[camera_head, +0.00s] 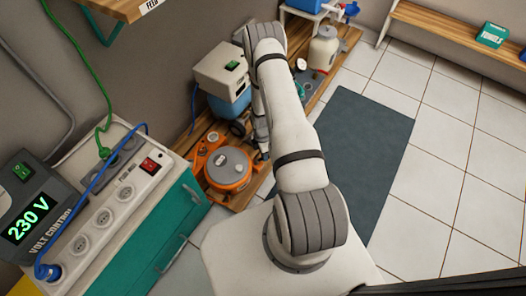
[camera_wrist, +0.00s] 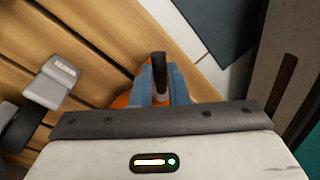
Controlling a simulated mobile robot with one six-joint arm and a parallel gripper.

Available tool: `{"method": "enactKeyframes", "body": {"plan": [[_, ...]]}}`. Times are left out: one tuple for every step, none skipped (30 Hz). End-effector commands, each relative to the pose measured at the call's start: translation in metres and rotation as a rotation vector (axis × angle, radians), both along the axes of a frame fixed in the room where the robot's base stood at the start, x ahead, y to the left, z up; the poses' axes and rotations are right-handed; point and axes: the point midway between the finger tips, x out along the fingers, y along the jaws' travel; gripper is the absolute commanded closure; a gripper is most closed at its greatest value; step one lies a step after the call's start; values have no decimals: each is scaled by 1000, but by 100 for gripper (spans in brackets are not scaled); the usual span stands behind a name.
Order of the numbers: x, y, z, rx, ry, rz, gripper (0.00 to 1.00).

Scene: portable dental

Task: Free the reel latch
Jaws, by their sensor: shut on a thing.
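An orange reel (camera_head: 228,186) with a grey round top (camera_head: 227,164) sits on the wooden platform, left of my arm in the head view. In the wrist view my gripper (camera_wrist: 161,82) is shut, its blue-grey fingers on either side of a dark upright lever (camera_wrist: 159,66), which looks like the reel latch. A little orange of the reel (camera_wrist: 122,100) shows beside and behind the fingers. In the head view my arm hides the gripper and the latch. I cannot tell whether the latch is locked or free.
A grey labelled part (camera_wrist: 50,83) stands left of the fingers in the wrist view. A beige box (camera_head: 219,70) on a blue container (camera_head: 230,106) stands behind the reel. The voltage unit (camera_head: 30,210) and power strip (camera_head: 115,205) are at left. A dark mat (camera_head: 365,150) lies clear at right.

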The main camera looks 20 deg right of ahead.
Motion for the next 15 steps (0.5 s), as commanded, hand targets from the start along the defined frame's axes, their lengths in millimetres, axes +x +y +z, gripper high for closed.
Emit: {"method": "enactKeyframes", "body": {"plan": [[-1,0,0,0,-1,-48,100],[-2,0,0,0,-2,-76,100],[-4,0,0,0,-2,-113,100],[-5,0,0,-1,-2,-142,100],[-6,1,0,0,-1,-170,100],[-8,1,0,0,-1,-209,100],[-9,1,0,0,-1,-237,100],[-10,1,0,0,-1,-266,100],[-11,1,-1,-1,-1,-304,100],[-12,2,-1,0,-2,-332,100],[-13,2,-1,-1,-2,-360,100],[-14,2,-1,-1,-2,-398,100],[-15,3,-2,-1,-3,-425,100],[-16,3,-2,-1,-3,-454,100],[-18,4,-3,-1,-2,-490,100]]}}
